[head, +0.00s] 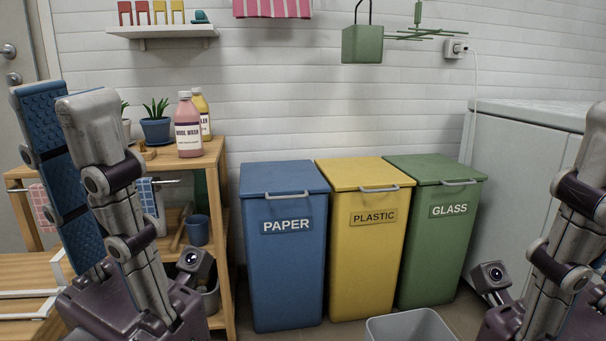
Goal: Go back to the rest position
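My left gripper (57,100) stands upright at the left of the head view, close to the camera. Its two fingers point up and are apart, with the blue ribbed pad of one finger showing. I see nothing held between them. My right gripper (588,180) is at the right edge, also pointing up. Much of it is cut off by the frame, so I cannot tell how its fingers stand. Neither gripper visibly touches anything.
Blue PAPER (284,275), yellow PLASTIC (365,265) and green GLASS (436,250) bins stand shut against the wall. A grey open bin (410,328) is in front. A wooden shelf (222,230) with bottles is left; a pale grey cabinet (510,155) is right.

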